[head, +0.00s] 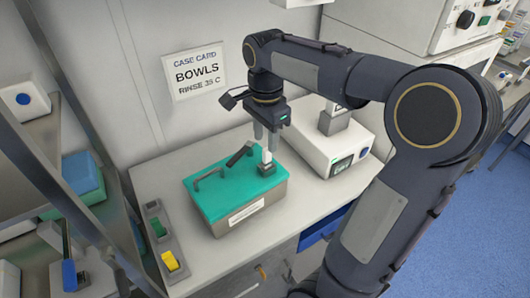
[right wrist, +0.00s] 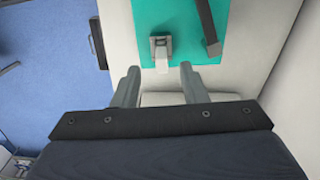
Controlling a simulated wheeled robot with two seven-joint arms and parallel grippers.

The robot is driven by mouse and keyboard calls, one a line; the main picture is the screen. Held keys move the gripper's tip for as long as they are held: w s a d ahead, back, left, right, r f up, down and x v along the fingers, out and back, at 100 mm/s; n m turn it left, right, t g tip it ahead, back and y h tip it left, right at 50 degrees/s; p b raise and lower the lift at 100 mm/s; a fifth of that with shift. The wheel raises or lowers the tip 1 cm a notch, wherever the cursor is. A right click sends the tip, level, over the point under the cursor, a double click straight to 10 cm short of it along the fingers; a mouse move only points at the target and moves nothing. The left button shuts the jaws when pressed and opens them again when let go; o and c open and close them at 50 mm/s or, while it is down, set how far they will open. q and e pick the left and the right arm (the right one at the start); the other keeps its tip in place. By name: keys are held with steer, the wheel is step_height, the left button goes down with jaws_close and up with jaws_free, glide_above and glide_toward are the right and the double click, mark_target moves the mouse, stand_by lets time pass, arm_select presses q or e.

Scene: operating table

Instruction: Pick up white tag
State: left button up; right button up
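The white tag (head: 267,157) is a small pale piece at a grey latch-like block on the right part of the teal-topped box (head: 215,198). In the right wrist view, the tag (right wrist: 161,62) hangs below the grey block (right wrist: 161,44), just ahead of the gap between my fingertips. My right gripper (head: 267,146) is above the box's right end, pointing down. Its two fingers (right wrist: 159,76) are spread apart with nothing held between them. Whether a finger touches the tag cannot be told. My left gripper is not in view.
A dark handle (head: 240,154) and a grey bar (head: 208,176) rise from the box top. A white device (head: 325,150) stands close right of the box. Coloured switches (head: 170,261) line the counter's left edge. The counter (head: 290,222) is bare in front.

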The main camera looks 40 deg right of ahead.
mark_target(267, 161)
steer(key=f, duration=0.5)
steer(key=f+p, duration=0.1)
steer(key=f, duration=0.1)
steer(key=shift+w+d+f, duration=0.1)
steer(key=shift+d+f, duration=0.2)
jaws_close()
